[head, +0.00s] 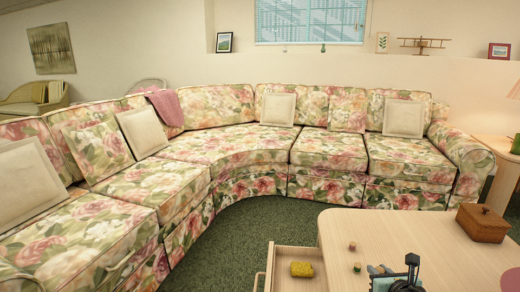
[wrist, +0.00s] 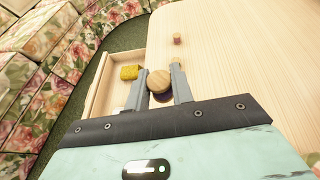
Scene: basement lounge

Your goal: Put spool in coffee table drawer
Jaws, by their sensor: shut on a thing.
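The spool, with a round pale wooden end (wrist: 158,81) and a dark purplish side, is between the two grey fingers of my gripper (wrist: 161,80) in the wrist view. The fingers are shut on it. My gripper (head: 384,270) also shows at the bottom of the head view, right of the open drawer. The coffee table (head: 440,240) has a pale wood top. Its drawer (head: 297,250) is pulled out on the left side and also shows in the wrist view (wrist: 99,95). I cannot tell whether the spool touches the tabletop.
A small pinkish piece (head: 352,246) stands on the tabletop farther back. A brown wooden box (head: 482,223) sits at right. A floral sofa (head: 230,135) curves behind green carpet.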

